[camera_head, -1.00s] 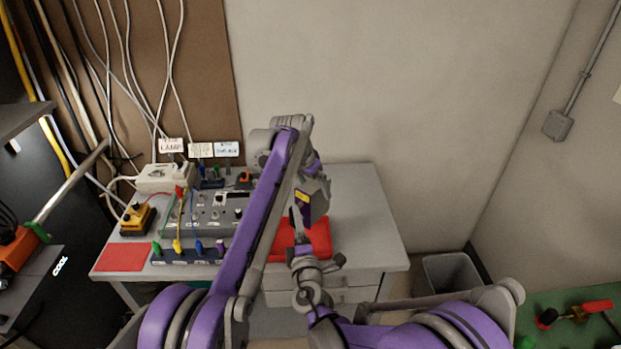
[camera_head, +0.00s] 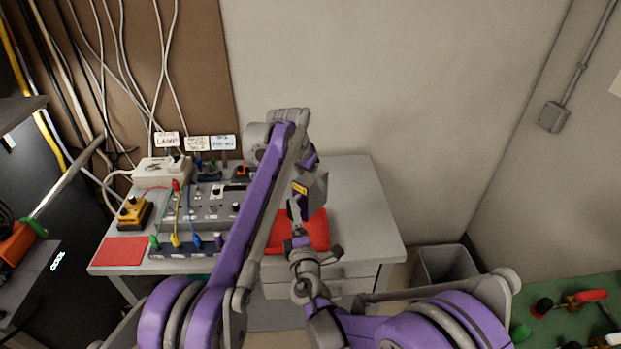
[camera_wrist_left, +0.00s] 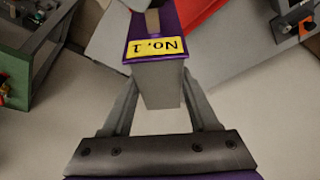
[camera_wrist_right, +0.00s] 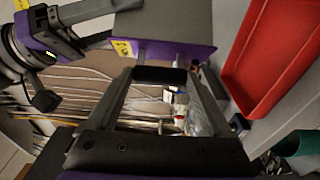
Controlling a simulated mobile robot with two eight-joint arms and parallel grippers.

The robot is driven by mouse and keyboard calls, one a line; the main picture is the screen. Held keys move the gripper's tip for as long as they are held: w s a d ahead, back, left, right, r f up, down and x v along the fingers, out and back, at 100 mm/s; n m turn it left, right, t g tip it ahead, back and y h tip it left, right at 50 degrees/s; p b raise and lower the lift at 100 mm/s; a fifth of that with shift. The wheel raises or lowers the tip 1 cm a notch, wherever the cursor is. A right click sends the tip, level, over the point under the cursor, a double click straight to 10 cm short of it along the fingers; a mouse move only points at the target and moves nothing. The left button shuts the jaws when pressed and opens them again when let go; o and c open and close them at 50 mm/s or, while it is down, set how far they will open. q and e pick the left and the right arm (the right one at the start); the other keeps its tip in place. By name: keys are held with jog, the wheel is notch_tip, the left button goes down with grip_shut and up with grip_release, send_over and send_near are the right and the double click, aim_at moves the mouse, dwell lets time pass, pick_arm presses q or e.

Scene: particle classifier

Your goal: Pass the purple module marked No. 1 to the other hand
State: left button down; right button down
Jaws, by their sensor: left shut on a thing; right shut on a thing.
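The No. 1 module (camera_head: 315,192) is a grey block with a purple face and a yellow label, held in the air in front of the desk. In the left wrist view the module (camera_wrist_left: 158,82) sits between the fingers of my left gripper (camera_wrist_left: 160,100), its "No. 1" label upside down. My left gripper (camera_head: 316,172) is shut on it from above. My right gripper (camera_head: 296,208) meets it from below and is shut on it too. In the right wrist view the purple face (camera_wrist_right: 178,56) lies just beyond my right gripper's fingertips (camera_wrist_right: 162,76); the exact contact is partly hidden.
A red tray (camera_head: 315,236) lies on the grey desk (camera_head: 365,210) below the module, and shows in the right wrist view (camera_wrist_right: 270,55). A grey control panel (camera_head: 205,208) with cables and a flat red square (camera_head: 124,251) are at left. The desk's right side is clear.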

grip_release()
jog(key=shift+a, duration=0.1)
jog(key=s+d, duration=0.2)
jog(key=s, duration=0.9)
jog(key=s+d+m+g+h, duration=0.3)
jog(key=d+m, duration=0.3)
jog(key=d, duration=0.2)
jog(key=s+d+m+g+h, duration=0.2)
jog(key=d+m+h, duration=0.3)
jog(key=d, duration=0.4)
jog(key=s+f+m+g+y, duration=0.2)
jog(key=s+m+g+y, duration=0.1)
jog(key=s, duration=0.4)
jog(key=s+a+f+m+g+y, duration=0.1)
jog(key=s+f+m+g+y, duration=0.1)
jog(key=s, duration=0.6)
jog(key=f+m+g, duration=0.1)
jog(key=m+g, duration=0.1)
jog(key=m, duration=0.1)
jog(key=shift+s+a+y, duration=0.15)
jog(key=shift+s+y, duration=0.15)
jog(key=shift+y, duration=0.1)
